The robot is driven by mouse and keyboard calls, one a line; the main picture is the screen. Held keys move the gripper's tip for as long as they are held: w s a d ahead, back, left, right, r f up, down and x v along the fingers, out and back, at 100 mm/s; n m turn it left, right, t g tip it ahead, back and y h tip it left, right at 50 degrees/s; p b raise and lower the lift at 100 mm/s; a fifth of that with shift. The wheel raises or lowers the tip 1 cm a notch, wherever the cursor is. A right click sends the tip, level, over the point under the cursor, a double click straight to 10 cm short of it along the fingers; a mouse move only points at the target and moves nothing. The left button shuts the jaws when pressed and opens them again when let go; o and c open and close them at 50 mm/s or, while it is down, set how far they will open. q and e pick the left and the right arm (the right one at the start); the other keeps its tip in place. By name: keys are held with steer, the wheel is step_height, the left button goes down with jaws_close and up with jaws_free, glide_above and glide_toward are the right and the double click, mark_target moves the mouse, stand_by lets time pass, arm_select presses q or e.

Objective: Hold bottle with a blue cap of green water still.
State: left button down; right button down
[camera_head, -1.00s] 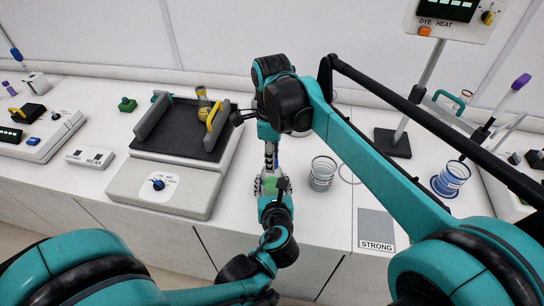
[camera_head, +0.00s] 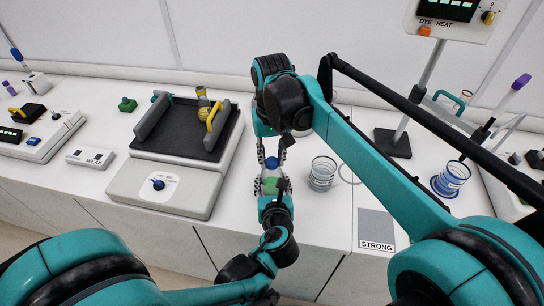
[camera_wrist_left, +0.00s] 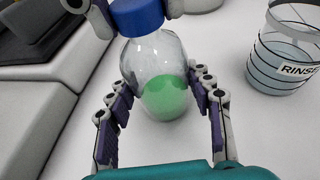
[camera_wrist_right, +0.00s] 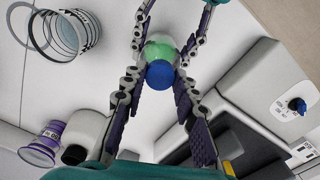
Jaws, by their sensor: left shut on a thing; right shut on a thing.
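The bottle of green liquid with a blue cap (camera_head: 272,163) stands upright near the front of the bench; its cap and body show in the left wrist view (camera_wrist_left: 165,92). My left gripper (camera_head: 270,186) is shut around the lower body, with a finger on each side of the green part (camera_wrist_left: 165,98). My right gripper (camera_head: 272,157) comes from above and is shut on the blue cap, which lies between its fingers in the right wrist view (camera_wrist_right: 160,75). The cap sits on the bottle's neck.
A beaker marked RINSE (camera_wrist_left: 285,62) stands close right of the bottle. A STRONG mat (camera_head: 376,228) and blue-ringed beaker (camera_head: 450,180) are to the right.

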steer(key=n, duration=2)
steer(key=shift+n, duration=0.4)
steer(key=shift+r, duration=0.25)
steer(key=shift+r, duration=0.9)
